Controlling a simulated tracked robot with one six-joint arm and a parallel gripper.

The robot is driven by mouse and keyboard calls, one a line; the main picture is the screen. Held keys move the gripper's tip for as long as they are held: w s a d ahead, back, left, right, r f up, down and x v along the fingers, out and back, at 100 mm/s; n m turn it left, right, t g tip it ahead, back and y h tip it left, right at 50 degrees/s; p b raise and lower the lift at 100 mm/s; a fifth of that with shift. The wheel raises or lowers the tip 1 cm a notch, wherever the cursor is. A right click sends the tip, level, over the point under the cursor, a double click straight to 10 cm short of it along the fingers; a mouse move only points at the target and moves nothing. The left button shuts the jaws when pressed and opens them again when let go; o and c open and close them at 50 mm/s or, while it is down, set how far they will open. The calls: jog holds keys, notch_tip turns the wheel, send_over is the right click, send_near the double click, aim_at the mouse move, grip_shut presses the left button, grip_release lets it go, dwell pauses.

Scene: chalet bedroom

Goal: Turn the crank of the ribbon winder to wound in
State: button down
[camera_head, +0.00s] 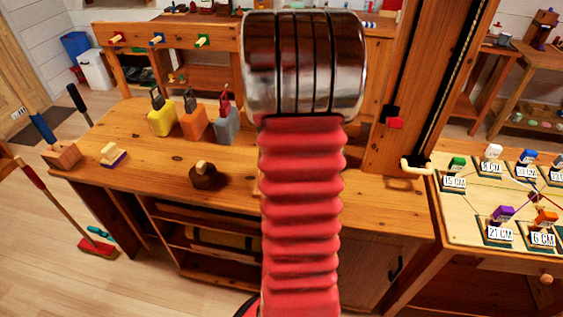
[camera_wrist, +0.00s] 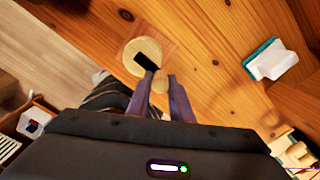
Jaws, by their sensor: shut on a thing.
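In the wrist view, a round pale wooden disc (camera_wrist: 133,52) lies against the wooden worktop, with a short black crank arm (camera_wrist: 147,62) across it. A small wooden knob (camera_wrist: 160,80) is at the arm's end, toward the lower right of the disc. My gripper (camera_wrist: 163,84) is shut on this knob, with one purple-grey finger on each side. The rest of the winder and any ribbon or mark on it cannot be made out. In the head view my own arm covers the middle of the bench, so the winder and my gripper are hidden there.
A teal and white block (camera_wrist: 270,60) lies right of the crank. In the head view, yellow, orange and grey padlock-like blocks (camera_head: 194,122) stand on the workbench (camera_head: 150,190), with a dark round knobbed piece (camera_head: 206,178) nearer. A board with labelled coloured pieces (camera_head: 470,205) is at right.

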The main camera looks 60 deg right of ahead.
jog(key=shift+s+a+m, duration=0.1)
jog(key=shift+a+m, duration=0.1)
jog(key=shift+m, duration=0.5)
jog(key=c, duration=1.6)
grip_release()
jog(key=shift+o, duration=0.2)
jog(key=shift+r, duration=0.1)
notch_tip(320, 180, up, 14)
jog(key=shift+f, duration=0.2)
